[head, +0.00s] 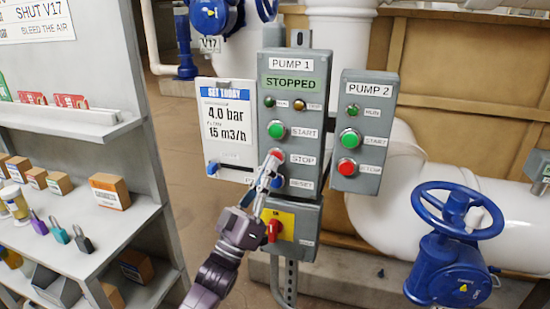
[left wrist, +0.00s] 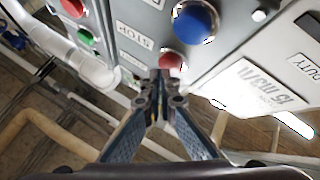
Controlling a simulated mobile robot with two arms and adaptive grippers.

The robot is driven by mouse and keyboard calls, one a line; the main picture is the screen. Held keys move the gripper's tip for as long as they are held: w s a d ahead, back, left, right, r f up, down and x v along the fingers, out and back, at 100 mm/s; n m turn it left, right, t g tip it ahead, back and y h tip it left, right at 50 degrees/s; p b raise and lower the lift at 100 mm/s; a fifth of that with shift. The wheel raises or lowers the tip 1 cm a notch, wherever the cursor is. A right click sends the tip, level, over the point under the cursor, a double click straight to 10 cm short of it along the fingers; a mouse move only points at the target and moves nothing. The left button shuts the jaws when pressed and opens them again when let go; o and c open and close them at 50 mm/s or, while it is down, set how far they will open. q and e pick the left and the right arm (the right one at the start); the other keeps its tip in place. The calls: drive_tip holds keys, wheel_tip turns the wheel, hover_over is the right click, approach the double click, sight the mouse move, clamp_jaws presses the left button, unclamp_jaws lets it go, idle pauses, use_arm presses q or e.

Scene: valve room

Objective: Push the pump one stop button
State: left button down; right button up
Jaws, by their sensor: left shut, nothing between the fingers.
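The grey pump 1 box (head: 297,92) has a display (head: 291,84) reading STOPPED. Its red stop button (head: 278,153) sits between the green start button (head: 277,129) and the blue reset button (head: 278,182). My left gripper (head: 273,162) is shut and empty, with its tips at the stop button and partly covering it. In the left wrist view the tips (left wrist: 160,75) overlap the lower edge of the red stop button (left wrist: 171,60), and the blue button (left wrist: 195,22) is above it. I cannot tell whether the tips touch the button. My right gripper is not in view.
The pump 2 box (head: 364,130) with its own red button (head: 347,167) stands at the right. A yellow plate with a red switch (head: 273,231) is below pump 1. A blue valve wheel (head: 459,211) and shelves (head: 100,215) flank the panel.

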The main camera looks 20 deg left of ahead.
use_arm(q)
drive_tip(key=shift+s, duration=0.5)
drive_tip(key=s+p, duration=0.2)
drive_tip(key=s, duration=0.3)
drive_tip(key=shift+a, duration=0.15)
idle(0.5)
